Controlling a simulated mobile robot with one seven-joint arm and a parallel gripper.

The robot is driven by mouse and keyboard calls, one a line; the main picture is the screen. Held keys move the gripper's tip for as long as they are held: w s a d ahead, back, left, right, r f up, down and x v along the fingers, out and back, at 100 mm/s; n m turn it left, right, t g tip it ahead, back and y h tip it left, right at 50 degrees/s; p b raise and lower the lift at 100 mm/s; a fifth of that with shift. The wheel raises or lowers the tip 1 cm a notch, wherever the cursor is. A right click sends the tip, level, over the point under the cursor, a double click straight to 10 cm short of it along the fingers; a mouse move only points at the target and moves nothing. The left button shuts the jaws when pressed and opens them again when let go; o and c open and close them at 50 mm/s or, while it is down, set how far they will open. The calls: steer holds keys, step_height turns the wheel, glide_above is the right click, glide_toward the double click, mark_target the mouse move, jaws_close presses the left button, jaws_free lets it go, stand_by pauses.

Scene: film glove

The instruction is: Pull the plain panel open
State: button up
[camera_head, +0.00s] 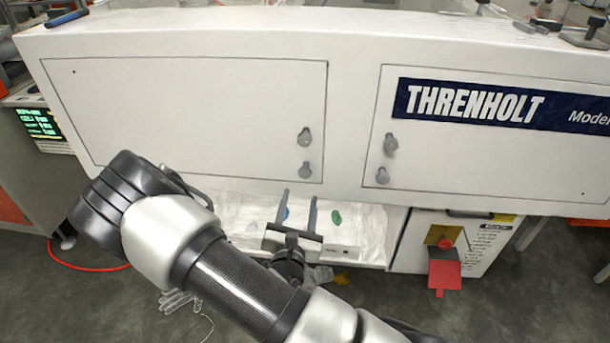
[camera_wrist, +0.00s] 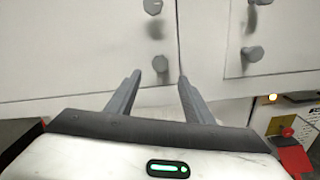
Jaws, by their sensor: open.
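The plain panel (camera_head: 190,115) is the left, unmarked white door on the front of the white cabinet, and it looks closed. It carries an upper grey knob (camera_head: 305,137) and a lower grey knob (camera_head: 304,169) near its right edge. My gripper (camera_head: 299,197) is open and empty, its fingers pointing at the cabinet just below the lower knob. In the wrist view my gripper (camera_wrist: 160,76) has the lower knob (camera_wrist: 160,63) in line between its fingertips, seemingly beyond them. I see no contact. The plain panel (camera_wrist: 80,50) fills the left of that view.
The right door bears a dark THRENHOLT label (camera_head: 500,105) and has its own knobs (camera_head: 390,144). Below is an open white bay (camera_head: 370,235) with small items. A red part (camera_head: 444,275) juts out at lower right. A lit screen (camera_head: 38,122) stands at left.

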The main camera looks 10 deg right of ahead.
mark_target(304, 175)
steer(key=b+x, duration=0.2)
steer(key=x, duration=0.9)
steer(key=shift+w+d, duration=0.1)
steer(key=shift+w, duration=0.1)
jaws_close()
